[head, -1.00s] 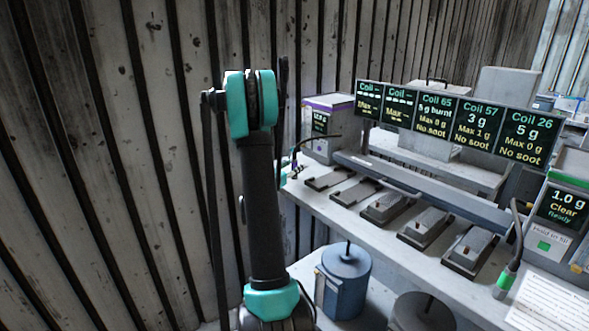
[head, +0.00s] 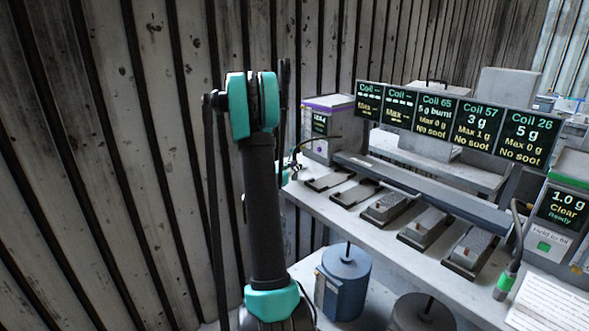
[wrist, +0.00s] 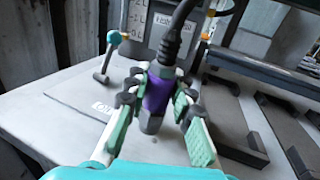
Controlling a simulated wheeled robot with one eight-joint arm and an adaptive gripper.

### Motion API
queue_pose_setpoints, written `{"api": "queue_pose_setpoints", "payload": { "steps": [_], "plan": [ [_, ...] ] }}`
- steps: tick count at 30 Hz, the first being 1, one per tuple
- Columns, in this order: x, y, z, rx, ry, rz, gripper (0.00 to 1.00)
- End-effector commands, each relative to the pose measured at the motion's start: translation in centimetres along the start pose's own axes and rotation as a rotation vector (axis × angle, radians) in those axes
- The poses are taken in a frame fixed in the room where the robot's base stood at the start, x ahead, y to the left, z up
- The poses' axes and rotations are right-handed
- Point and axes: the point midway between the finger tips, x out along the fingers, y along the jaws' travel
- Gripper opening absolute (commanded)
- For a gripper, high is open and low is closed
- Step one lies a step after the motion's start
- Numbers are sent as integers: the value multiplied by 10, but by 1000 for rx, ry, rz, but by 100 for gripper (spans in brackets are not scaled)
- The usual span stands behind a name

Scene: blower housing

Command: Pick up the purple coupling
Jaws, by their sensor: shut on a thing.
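The purple coupling (wrist: 157,95) is upright in the wrist view, with a grey lower end and a thick black cable (wrist: 178,32) leaving its top. My gripper (wrist: 157,88) is shut on it, with a jointed, mint-padded finger on each side. The coupling seems to be just above the light bench top, but whether its lower end touches cannot be told. In the head view my arm hides most of the gripper, and the coupling cannot be made out clearly there.
A purple-topped dispenser box (head: 326,125) stands behind the gripper. Dark trays and coils (head: 385,208) line the bench to the right. A green-banded coupling (head: 504,284) hangs at the bench's right. Bare bench (wrist: 55,110) lies left of the gripper in the wrist view.

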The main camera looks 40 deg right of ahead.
Motion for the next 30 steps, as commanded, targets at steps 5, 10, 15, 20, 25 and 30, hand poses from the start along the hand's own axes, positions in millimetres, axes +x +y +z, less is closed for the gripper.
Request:
{"api": "queue_pose_setpoints", "payload": {
  "steps": [5, 10, 15, 20, 25, 30],
  "plan": [
    [0, 0, 3, 0, 0, 0, 0],
    [0, 0, 15, 0, 0, 0, 0],
    [0, 0, 40, 0, 0, 0, 0],
    [0, 0, 75, 0, 0, 0, 0],
    [-1, -1, 120, 0, 0, 0, 0],
    [0, 0, 159, 0, 0, 0, 0]
  ]
}}
